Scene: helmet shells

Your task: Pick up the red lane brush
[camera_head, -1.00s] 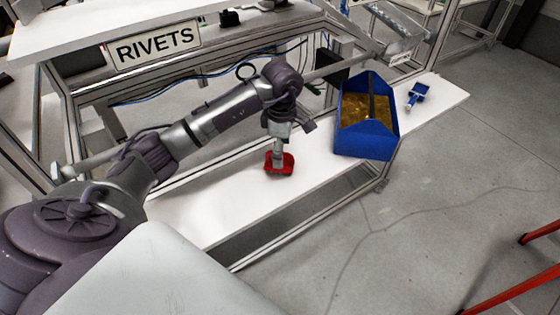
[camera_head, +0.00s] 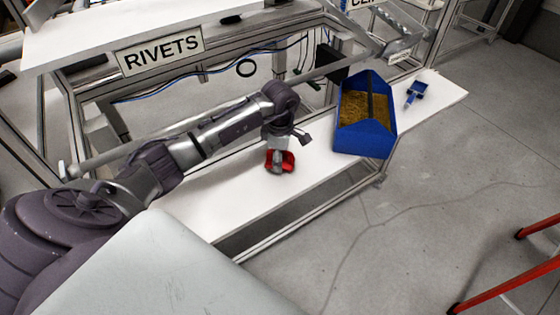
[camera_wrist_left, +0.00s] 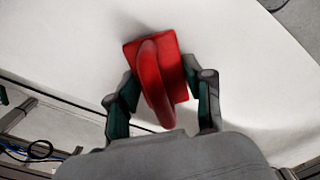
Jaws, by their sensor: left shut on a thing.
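The red lane brush (camera_head: 289,158) is over the white bench near the middle of the head view, partly hidden by my left gripper. In the left wrist view the red lane brush (camera_wrist_left: 161,75) shows as a flat red block with a curved red handle running towards the palm. My left gripper (camera_head: 278,160) points down at it. In the wrist view the two fingers of the left gripper (camera_wrist_left: 163,88) stand on both sides of the brush, shut on it. I cannot tell whether the brush still touches the bench. My right gripper is not in view.
A blue bin (camera_head: 363,142) with yellow-brown contents stands to the right on the white bench (camera_head: 222,205). A small blue tool (camera_head: 416,93) lies beyond it. The RIVETS sign (camera_head: 160,54) hangs on the frame behind. Red bars (camera_head: 505,268) stand at the lower right.

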